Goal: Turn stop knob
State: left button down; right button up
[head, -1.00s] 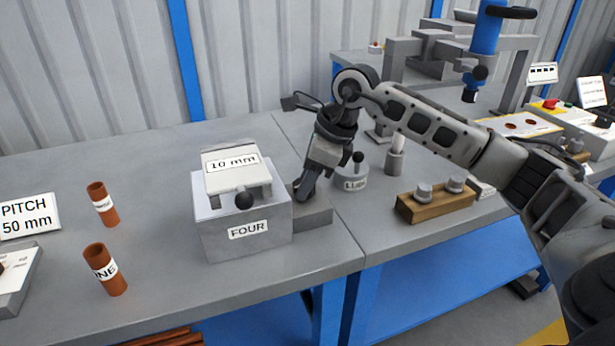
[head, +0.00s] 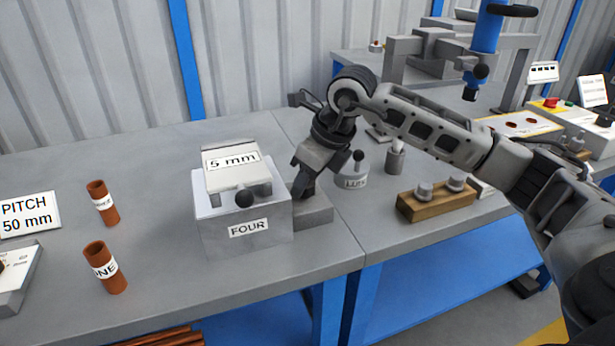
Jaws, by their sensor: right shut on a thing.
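A grey block labelled FOUR (head: 215,238) stands on the bench, with a raised plate reading "5 mm" (head: 233,161) on top and a black ball knob (head: 244,198) at its front. A low grey ledge (head: 316,213) sticks out at its right side. My right gripper (head: 300,193) points down at the block's right side, over the ledge. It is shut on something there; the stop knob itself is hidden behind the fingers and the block. My left gripper is not in view.
Copper tubes, one labelled ONE (head: 106,268) and another behind it (head: 102,204), stand left of the block. A PITCH 50 mm sign (head: 29,215) is far left. A lidded pot (head: 352,178) and a wooden block with pegs (head: 436,202) stand to the right.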

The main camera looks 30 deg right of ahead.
jog(key=o, duration=1)
jog(key=shift+r, duration=0.15)
jog(key=p+v, duration=0.2)
jog(key=v, duration=1.3)
jog(key=shift+s+r, duration=0.2)
jog(key=shift+r, duration=0.1)
